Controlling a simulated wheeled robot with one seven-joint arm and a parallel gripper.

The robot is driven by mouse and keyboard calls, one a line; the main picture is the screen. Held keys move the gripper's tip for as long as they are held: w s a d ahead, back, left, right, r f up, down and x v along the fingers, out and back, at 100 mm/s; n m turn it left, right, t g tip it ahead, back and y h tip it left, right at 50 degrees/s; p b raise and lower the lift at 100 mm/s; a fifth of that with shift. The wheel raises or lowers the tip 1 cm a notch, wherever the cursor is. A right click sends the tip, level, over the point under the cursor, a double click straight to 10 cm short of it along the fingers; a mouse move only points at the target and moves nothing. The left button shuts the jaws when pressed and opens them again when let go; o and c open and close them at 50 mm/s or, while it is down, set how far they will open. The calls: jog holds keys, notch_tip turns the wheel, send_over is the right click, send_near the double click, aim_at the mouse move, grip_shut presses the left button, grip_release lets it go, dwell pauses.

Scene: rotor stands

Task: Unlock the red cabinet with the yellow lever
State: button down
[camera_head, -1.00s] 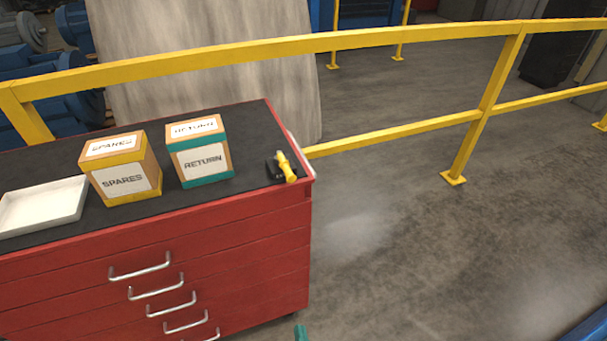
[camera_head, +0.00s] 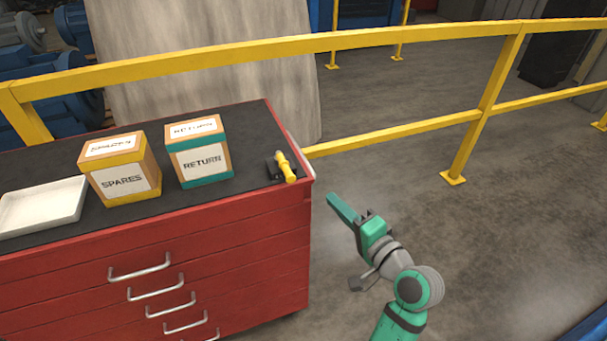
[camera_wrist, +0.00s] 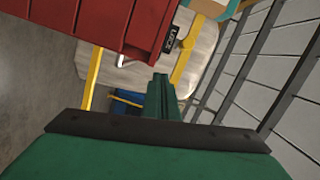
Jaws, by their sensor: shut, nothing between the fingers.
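The red cabinet (camera_head: 240,260) stands at left in the head view, with several drawers and silver handles. The yellow lever (camera_head: 286,166) sits on a dark mount at the right end of the cabinet's top. My green gripper (camera_head: 341,207) is to the right of the cabinet, in front of the lever and apart from it, with its fingers closed and empty. In the wrist view my gripper (camera_wrist: 161,95) points toward the red cabinet (camera_wrist: 90,22), which lies tilted at the top left.
A SPARES box (camera_head: 127,178), a RETURN box (camera_head: 204,162) and a white tray (camera_head: 40,208) stand on the cabinet top. A yellow railing (camera_head: 400,38) runs behind the cabinet and to the right. Open floor lies right of the cabinet.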

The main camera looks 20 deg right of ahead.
aim_at(284, 167)
jog(key=shift+n+y, duration=0.3)
jog(key=shift+y, duration=0.3)
jog(key=r, duration=0.1)
jog(key=d+r, duration=0.1)
jog(key=r, duration=0.2)
jog(key=shift+s+d+r, duration=0.15)
jog(key=shift+s+r, duration=0.15)
jog(key=shift+r, duration=0.1)
jog(key=shift+w+a+f, duration=0.25)
jog(key=shift+w+a, duration=0.9)
jog(key=shift+w, duration=0.4)
jog(key=shift+w+a+f, duration=0.2)
jog(key=shift+w+a, duration=0.9)
jog(key=shift+w, duration=0.5)
jog(key=shift+w+a+f, duration=0.25)
jog(key=shift+w+a, duration=0.9)
jog(key=shift+w, duration=0.4)
jog(key=shift+d+h, duration=0.15)
jog(key=shift+h, duration=0.15)
